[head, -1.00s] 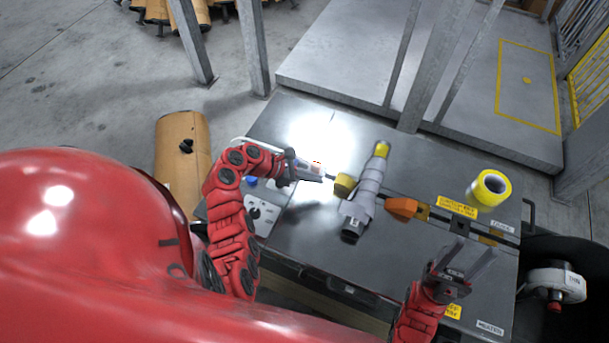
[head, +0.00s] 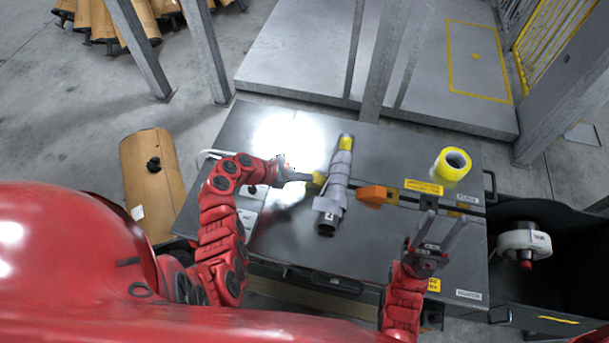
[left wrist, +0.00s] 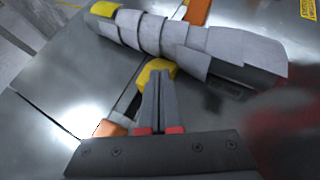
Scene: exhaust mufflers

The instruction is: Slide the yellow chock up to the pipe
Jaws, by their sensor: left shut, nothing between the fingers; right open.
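The yellow chock (head: 319,179) is at the left side of the pipe (head: 338,172), which is wrapped in grey and has a yellow end. In the left wrist view the chock (left wrist: 155,70) lies just at the pipe's (left wrist: 175,37) near side; I cannot tell whether they touch. My left gripper (head: 311,177) is shut and empty, its fingertips against or right behind the chock, partly covering it in the left wrist view (left wrist: 158,75). My right gripper (head: 442,226) is open and empty above the table's right part.
An orange chock (head: 371,195) sits on the pipe's right side, along the dark rail. A yellow tape roll (head: 453,164) stands on the metal table (head: 270,240) at the back right. A black bin (head: 535,290) with a white-and-red device (head: 524,239) lies off the right edge.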

